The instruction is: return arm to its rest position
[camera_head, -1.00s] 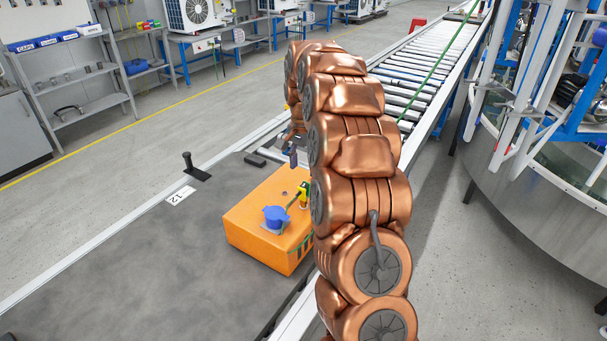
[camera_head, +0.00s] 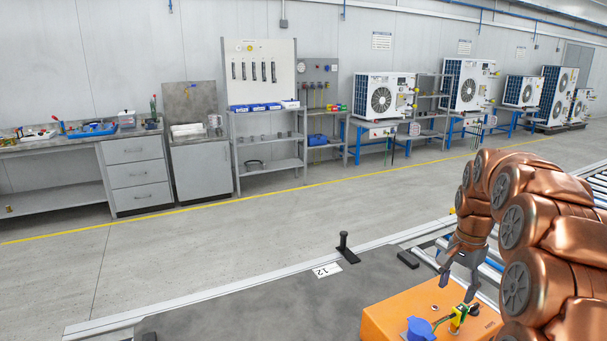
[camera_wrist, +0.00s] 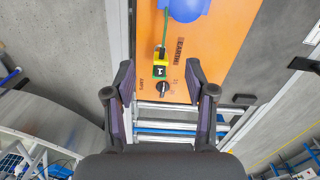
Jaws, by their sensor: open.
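My copper-coloured arm (camera_head: 550,230) arches up at the right of the head view and bends down at its far end. My gripper (camera_head: 457,288) hangs there with its fingers apart and empty, over the far end of an orange box (camera_head: 390,314). In the wrist view the gripper (camera_wrist: 160,80) is open, and nothing is between its fingers. The orange box (camera_wrist: 225,42) lies beyond the fingertips, with a blue cap (camera_wrist: 186,8), a yellow block (camera_wrist: 162,56), a green wire and a black knob on it. I cannot tell the exact gap to the box.
A roller conveyor (camera_head: 490,270) runs behind the gripper. Shelves (camera_head: 268,145) and workbenches line the wall beyond an open floor (camera_head: 200,240).

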